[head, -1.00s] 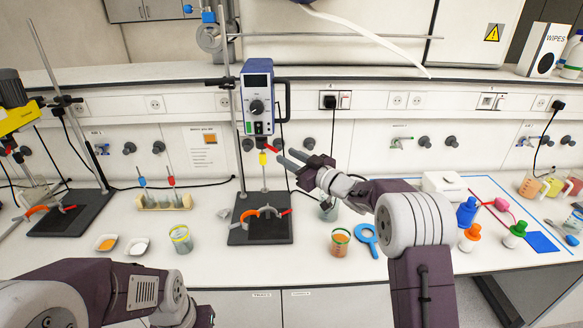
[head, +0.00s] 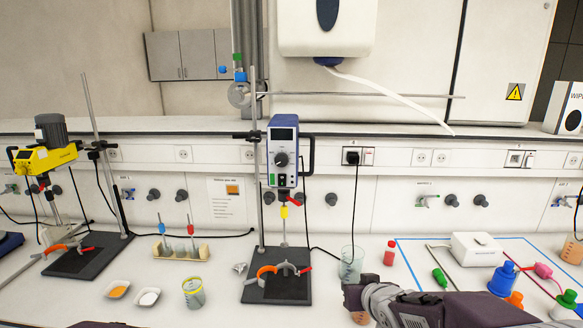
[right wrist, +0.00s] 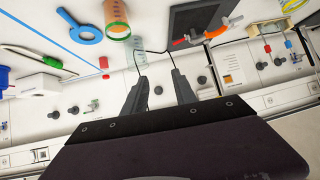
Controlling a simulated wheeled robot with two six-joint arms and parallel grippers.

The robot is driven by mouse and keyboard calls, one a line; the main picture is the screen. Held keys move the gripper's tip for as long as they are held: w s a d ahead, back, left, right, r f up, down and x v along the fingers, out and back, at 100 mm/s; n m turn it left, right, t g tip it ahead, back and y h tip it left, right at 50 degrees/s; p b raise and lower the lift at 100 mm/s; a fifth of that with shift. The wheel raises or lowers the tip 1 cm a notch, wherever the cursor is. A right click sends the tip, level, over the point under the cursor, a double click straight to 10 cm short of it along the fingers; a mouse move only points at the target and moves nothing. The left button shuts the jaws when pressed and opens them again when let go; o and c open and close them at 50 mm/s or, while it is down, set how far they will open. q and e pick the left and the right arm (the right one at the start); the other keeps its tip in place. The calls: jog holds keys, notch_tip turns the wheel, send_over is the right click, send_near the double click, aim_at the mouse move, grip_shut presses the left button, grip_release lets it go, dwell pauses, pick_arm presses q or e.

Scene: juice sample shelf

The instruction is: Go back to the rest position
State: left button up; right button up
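My right gripper (head: 353,290) is low in the head view, in front of the bench and just below a clear glass beaker (head: 351,263). In the right wrist view its two fingers (right wrist: 159,84) are spread apart with nothing between them, so it is open and empty. My left gripper is out of view; only a dark sliver of my left arm shows at the bottom edge. My right forearm covers part of the front right of the bench.
A blue overhead stirrer (head: 283,150) hangs above a black stand base (head: 300,290). A tube rack (head: 180,254), two small dishes and a yellow-rimmed beaker (head: 193,293) stand left of it. Coloured bottles (head: 503,279) and a white box (head: 476,248) stand right.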

jog(key=s+f+g, duration=0.3)
jog(key=s+f, duration=0.1)
jog(key=s, duration=0.3)
jog(key=s+d+f+g, duration=0.1)
jog(key=s+f+g, duration=0.2)
jog(key=s+f, duration=0.2)
jog(key=s+f+g+h, duration=0.1)
jog(key=s+f+g, duration=0.2)
jog(key=s, duration=0.7)
jog(key=shift+s+d+f+m+g, duration=0.15)
jog(key=shift+d+f+m+g, duration=0.15)
jog(key=shift+f, duration=0.35)
